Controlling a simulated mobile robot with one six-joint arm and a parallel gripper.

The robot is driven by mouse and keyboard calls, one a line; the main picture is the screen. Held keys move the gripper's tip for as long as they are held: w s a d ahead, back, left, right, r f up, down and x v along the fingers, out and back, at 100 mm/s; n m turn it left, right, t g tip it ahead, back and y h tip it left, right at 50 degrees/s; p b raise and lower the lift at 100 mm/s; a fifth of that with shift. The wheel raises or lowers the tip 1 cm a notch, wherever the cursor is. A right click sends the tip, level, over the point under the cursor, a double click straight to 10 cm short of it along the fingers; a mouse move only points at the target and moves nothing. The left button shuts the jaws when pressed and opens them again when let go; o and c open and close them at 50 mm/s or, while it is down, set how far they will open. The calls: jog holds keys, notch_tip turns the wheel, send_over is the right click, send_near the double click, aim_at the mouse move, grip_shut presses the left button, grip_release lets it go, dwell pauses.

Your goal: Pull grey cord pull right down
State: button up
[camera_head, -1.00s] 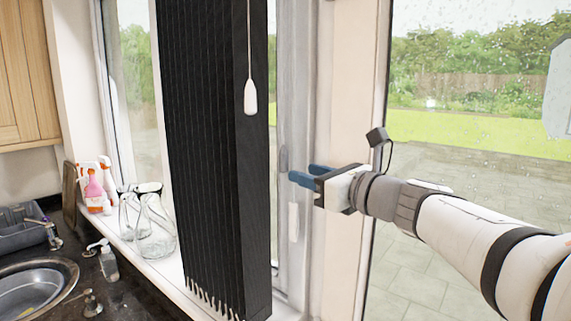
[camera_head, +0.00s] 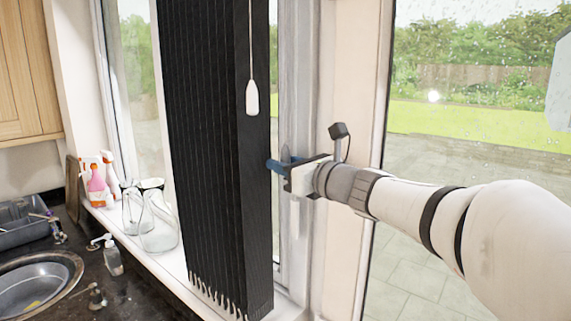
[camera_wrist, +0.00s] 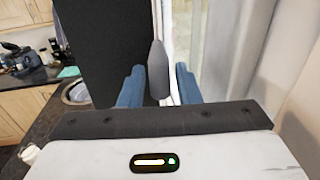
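In the wrist view a grey, tapered cord pull (camera_wrist: 158,68) hangs upright between my two blue fingers. My gripper (camera_wrist: 159,86) is open, with a visible gap on each side of the pull. In the head view my gripper (camera_head: 280,162) is beside the right edge of the dark blind stack (camera_head: 215,150). The grey pull cannot be clearly made out there, behind or below my gripper. A white cord pull (camera_head: 252,98) hangs on its cord in front of the blind, higher and to the left of my gripper.
The window frame (camera_head: 335,90) stands close behind and right of my gripper. Glass jugs (camera_head: 158,225) and spray bottles (camera_head: 97,185) stand on the sill at left. A sink (camera_head: 40,282) and soap dispenser (camera_head: 110,255) are lower left.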

grip_shut()
jog(key=shift+f, duration=0.1)
notch_tip(320, 180, down, 5)
jog(key=b, duration=0.4)
jog(key=shift+b, duration=0.4)
jog(key=shift+o, duration=1.1)
grip_release()
jog(key=shift+r, duration=0.2)
jog(key=shift+d, duration=0.1)
